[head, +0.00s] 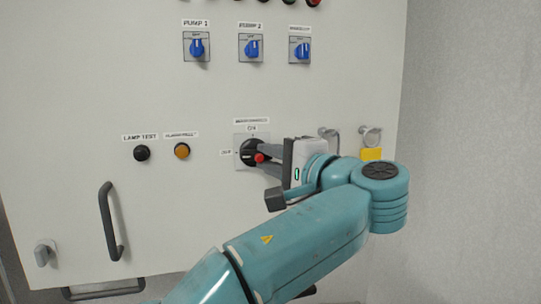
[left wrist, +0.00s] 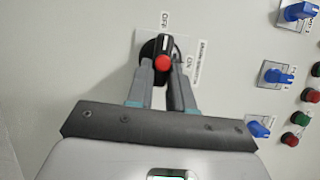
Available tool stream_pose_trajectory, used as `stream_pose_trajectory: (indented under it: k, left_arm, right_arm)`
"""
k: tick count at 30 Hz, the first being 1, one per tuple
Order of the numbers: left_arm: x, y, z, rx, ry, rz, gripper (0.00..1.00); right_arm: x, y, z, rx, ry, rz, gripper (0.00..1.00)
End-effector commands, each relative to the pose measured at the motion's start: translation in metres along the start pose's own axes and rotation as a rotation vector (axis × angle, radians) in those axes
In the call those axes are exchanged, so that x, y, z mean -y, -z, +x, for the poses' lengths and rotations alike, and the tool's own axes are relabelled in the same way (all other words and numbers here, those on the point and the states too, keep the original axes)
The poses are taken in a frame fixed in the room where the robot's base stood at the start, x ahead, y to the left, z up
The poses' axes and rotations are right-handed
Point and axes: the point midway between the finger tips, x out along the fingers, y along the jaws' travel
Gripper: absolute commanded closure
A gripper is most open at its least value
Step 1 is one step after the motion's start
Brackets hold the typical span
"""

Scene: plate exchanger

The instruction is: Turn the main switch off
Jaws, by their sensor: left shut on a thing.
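The main switch (head: 251,147) is a black rotary knob with a red part, on a pale plate on the cabinet door. ON is printed above it and OFF to its left. In the left wrist view the knob (left wrist: 162,45) has its white-marked end toward the OFF label, at the top of that view, and its red part at the near end. My left gripper (head: 265,158) reaches it from the right and is shut on the knob. In the left wrist view its fingers (left wrist: 161,72) lie on either side of the knob. My right gripper is not in view.
Blue selector switches (head: 197,47) sit above. A black lamp test button (head: 141,153) and an orange button (head: 181,150) are to the left. A black door handle (head: 108,220) sticks out at lower left. A yellow padlock (head: 371,154) hangs behind my arm.

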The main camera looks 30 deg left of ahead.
Motion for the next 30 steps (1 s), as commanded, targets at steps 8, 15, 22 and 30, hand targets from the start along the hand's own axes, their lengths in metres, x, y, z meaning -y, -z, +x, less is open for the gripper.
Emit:
stream_pose_trajectory:
  k: [8, 15, 22, 30]
  left_arm:
    - [0.0038, 0.0004, 0.0004, -0.005, -0.013, -0.050, 1.00]
    - [0.0041, 0.0003, 0.0006, -0.005, -0.014, -0.057, 1.00]
    - [0.0043, -0.0001, 0.0006, -0.004, -0.014, -0.057, 0.59]
    - [0.0028, 0.0000, 0.0002, -0.002, -0.017, -0.053, 0.53]
  right_arm:
    - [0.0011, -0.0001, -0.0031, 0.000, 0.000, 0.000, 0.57]
    - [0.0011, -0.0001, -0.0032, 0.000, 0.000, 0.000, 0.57]
    - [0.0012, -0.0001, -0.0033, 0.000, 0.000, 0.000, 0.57]
    - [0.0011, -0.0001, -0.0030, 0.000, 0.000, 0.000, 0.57]
